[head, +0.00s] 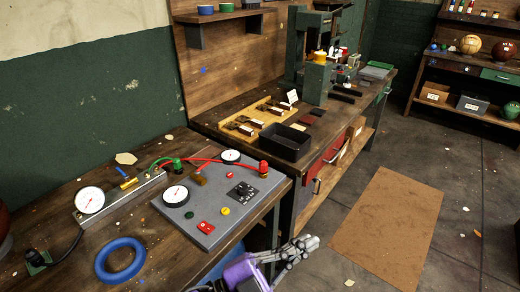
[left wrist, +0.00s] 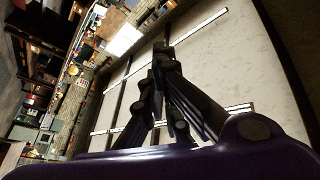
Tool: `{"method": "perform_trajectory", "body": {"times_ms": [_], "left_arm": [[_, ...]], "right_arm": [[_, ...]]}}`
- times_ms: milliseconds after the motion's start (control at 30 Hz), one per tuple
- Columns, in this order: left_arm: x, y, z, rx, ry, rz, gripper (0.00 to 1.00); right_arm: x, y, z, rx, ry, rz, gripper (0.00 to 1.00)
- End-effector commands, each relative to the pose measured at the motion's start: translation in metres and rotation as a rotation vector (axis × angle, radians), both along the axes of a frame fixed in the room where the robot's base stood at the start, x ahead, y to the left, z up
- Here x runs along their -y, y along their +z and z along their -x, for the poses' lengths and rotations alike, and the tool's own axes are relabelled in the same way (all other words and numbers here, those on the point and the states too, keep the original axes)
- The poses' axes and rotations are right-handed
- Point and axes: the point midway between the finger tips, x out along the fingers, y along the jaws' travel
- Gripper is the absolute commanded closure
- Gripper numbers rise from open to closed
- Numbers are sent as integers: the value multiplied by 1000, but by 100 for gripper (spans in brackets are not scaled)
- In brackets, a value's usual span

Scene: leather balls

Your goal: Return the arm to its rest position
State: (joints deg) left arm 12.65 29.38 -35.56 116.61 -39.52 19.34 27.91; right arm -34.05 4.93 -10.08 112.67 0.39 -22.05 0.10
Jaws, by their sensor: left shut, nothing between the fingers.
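My left gripper (head: 300,247) shows at the bottom of the head view, in front of the workbench's near edge and above the floor. Its purple wrist is at the bottom centre and its grey fingers point right. The fingers are shut with nothing between them. In the left wrist view the dark fingers (left wrist: 160,75) are close together over a tilted view of the room. The gripper touches no object that I can see. My right gripper is in neither view.
The near bench carries a grey gauge panel (head: 215,225), a blue ring (head: 120,259) and a pressure gauge (head: 90,200). Behind it, a second bench holds a black tray (head: 285,143) and a green press (head: 316,83). A brown mat (head: 388,228) lies on open floor at right. Shelves hold balls (head: 470,44).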

Motion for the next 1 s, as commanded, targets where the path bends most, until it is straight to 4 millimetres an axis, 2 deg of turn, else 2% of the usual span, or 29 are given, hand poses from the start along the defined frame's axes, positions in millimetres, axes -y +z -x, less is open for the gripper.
{"method": "perform_trajectory", "body": {"times_ms": [33, 100, 167, 233, 367, 400, 533, 600, 733, 833, 1000], "left_arm": [[-23, -20, -14, -107, 129, 35, 100], [-61, -56, -29, -253, 305, 61, 100], [-92, -90, -33, -373, 436, 70, 100], [-128, -131, -27, -507, 569, 69, 100], [-186, -205, 7, -750, 776, 49, 100], [-202, -226, 22, -822, 831, 40, 100], [-243, -285, 81, -1039, 975, 12, 100], [-258, -308, 112, -1135, 1029, -1, 100], [-274, -334, 154, -1256, 1090, -19, 100], [-279, -343, 171, -1302, 1111, -25, 100], [-281, -346, 176, -1317, 1117, -27, 100]], "right_arm": [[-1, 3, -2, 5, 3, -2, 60], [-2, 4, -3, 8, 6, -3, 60], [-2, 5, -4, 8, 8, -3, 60], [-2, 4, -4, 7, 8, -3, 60], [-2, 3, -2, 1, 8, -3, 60], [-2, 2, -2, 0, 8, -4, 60], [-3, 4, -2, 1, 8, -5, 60], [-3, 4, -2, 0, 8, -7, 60], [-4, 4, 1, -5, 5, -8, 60], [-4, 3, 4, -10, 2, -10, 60], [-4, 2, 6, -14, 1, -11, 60]]}}
